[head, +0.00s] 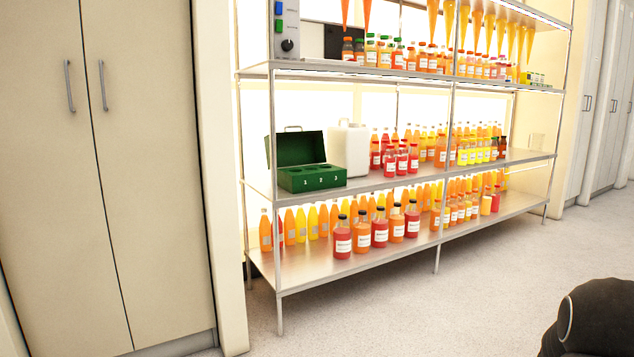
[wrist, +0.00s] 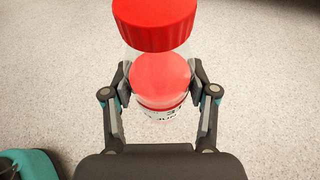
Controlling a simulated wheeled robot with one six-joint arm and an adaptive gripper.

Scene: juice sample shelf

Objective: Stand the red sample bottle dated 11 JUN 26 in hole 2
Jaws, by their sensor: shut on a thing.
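My gripper (wrist: 160,86) is shut on a red sample bottle (wrist: 155,26) in the wrist view, one finger on each side of it. The bottle has a red cap, red contents and a white label; only part of the print shows, so I cannot read the full date. Pale floor lies behind it. In the head view, a green case (head: 290,187) with its lid open stands at the left of the middle shelf. Its front is marked 1, 2, 3, and hole 2 (head: 317,170) is the middle one. My gripper is outside the head view.
A white jug (head: 349,150) stands right beside the case, with several red bottles (head: 402,160) further right. The upper shelf (head: 350,70) passes above, and a metal post (head: 274,200) stands at the left front. The floor (head: 400,305) before the rack is clear.

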